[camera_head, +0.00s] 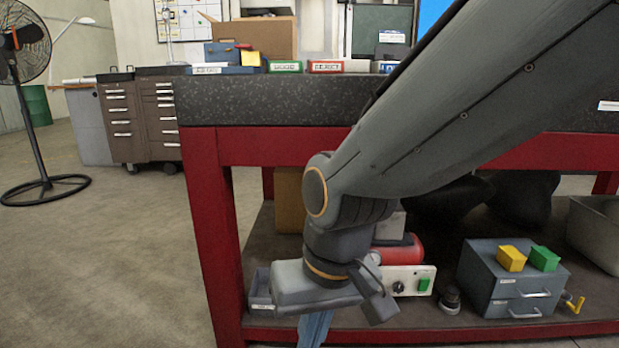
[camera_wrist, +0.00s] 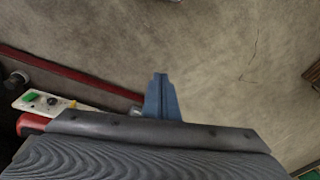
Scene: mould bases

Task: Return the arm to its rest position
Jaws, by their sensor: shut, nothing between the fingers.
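My arm reaches down across the head view from the upper right and bends at a joint in front of the red-framed bench. My gripper (camera_head: 315,330) hangs below the wrist in front of the bench's lower shelf, its tips cut off by the bottom edge. In the wrist view, the blue fingers of my gripper (camera_wrist: 161,98) are together, with nothing between them. Bare concrete floor shows beyond the fingers.
The bench's dark stone top (camera_head: 270,102) carries several labelled trays and a cardboard box (camera_head: 262,38). The lower shelf holds a grey drawer unit (camera_head: 505,285) with yellow and green blocks. A fan (camera_head: 30,100) stands at left. The floor (camera_head: 110,250) left of the bench is clear.

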